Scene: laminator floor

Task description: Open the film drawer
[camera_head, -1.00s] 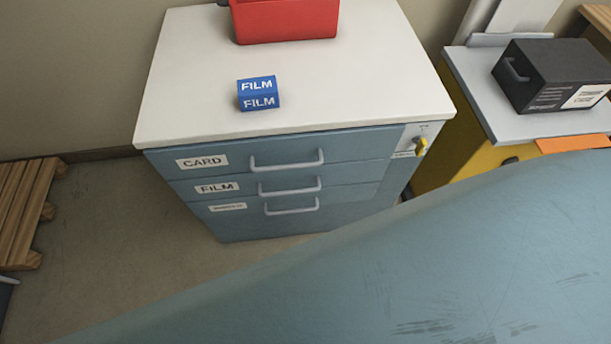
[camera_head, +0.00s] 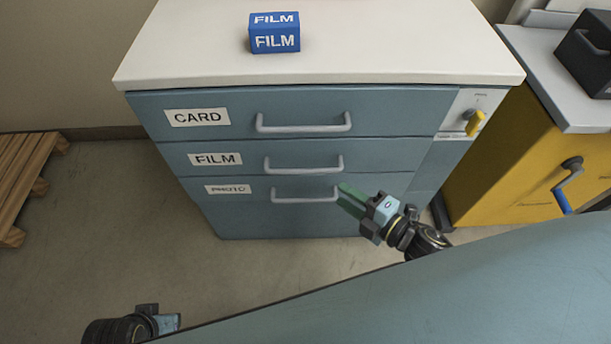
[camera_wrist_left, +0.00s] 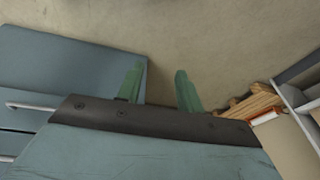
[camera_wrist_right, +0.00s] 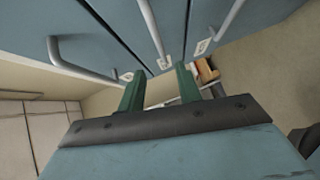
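The film drawer (camera_head: 370,156) is the middle drawer of a blue-grey cabinet, with a white FILM label and a grey bar handle (camera_head: 304,168). It looks shut, flush with the CARD drawer above and the PHOTO drawer below. My right gripper (camera_head: 350,200) is in front of the lower right of the cabinet, beside the PHOTO handle. In the right wrist view its green fingers (camera_wrist_right: 160,88) are apart and empty, with the handles beyond them. My left gripper (camera_head: 165,320) is low at the left, partly hidden; in the left wrist view its fingers (camera_wrist_left: 160,88) are apart and empty.
A blue FILM box (camera_head: 275,38) stands on the white cabinet top (camera_head: 400,45). A yellow unit (camera_head: 520,165) stands to the right. A wooden pallet (camera_head: 20,185) lies on the floor at left.

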